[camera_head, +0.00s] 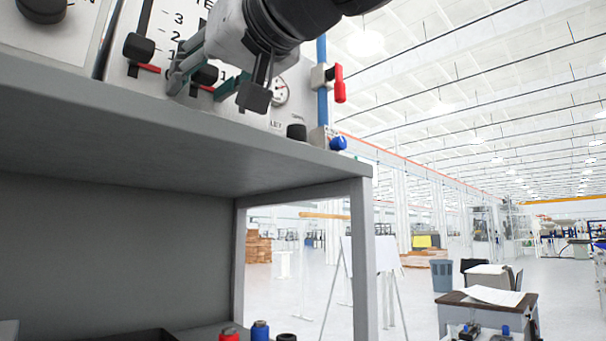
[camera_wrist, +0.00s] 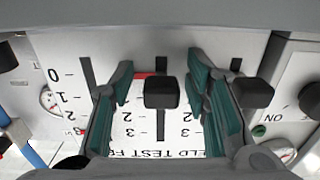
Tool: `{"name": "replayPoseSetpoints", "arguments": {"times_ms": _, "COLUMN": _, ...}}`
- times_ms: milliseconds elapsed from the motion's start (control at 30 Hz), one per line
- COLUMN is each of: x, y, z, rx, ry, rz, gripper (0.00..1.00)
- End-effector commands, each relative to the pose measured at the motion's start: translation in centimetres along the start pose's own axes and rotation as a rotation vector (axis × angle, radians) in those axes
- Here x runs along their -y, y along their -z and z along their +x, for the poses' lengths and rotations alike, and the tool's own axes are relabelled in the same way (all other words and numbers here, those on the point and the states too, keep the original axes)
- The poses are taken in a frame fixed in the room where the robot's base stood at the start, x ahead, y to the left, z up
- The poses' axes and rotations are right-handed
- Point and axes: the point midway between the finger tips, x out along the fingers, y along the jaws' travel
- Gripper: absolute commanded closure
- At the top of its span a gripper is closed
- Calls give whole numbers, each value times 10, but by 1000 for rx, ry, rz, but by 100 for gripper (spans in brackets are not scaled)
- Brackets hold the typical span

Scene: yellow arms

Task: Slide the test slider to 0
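The test slider's black knob (camera_wrist: 161,92) sits on the middle slot of a white panel, level with about the 1 mark. Its scale runs from 0 at the top to 3 at the bottom in the wrist view, which is upside down. My gripper (camera_wrist: 160,66) is open, with one green-lined finger on each side of the knob and gaps between. In the head view my gripper (camera_head: 203,82) is at the panel, and the knob (camera_head: 206,75) shows partly between the fingers. A red mark (camera_wrist: 143,75) lies beside the slot near 0.
A neighbouring slider knob (camera_wrist: 252,92) stands close outside one finger; it also shows in the head view (camera_head: 138,47). The third slider's knob is not clear. A gauge (camera_head: 280,92), a red-handled valve (camera_head: 339,83) and the grey shelf edge (camera_head: 190,110) are nearby.

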Motion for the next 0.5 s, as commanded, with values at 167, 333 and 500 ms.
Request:
{"name": "replayPoseSetpoints", "arguments": {"times_ms": 167, "x": 1, "y": 2, "z": -1, "rx": -5, "ry": 0, "rz": 0, "gripper": 55}}
{"name": "replayPoseSetpoints", "arguments": {"times_ms": 333, "x": 1, "y": 3, "z": -5, "rx": -8, "ry": 0, "rz": -1, "gripper": 55}}
{"name": "replayPoseSetpoints", "arguments": {"times_ms": 500, "x": 2, "y": 4, "z": -28, "rx": -9, "ry": 1, "rz": 0, "gripper": 55}}
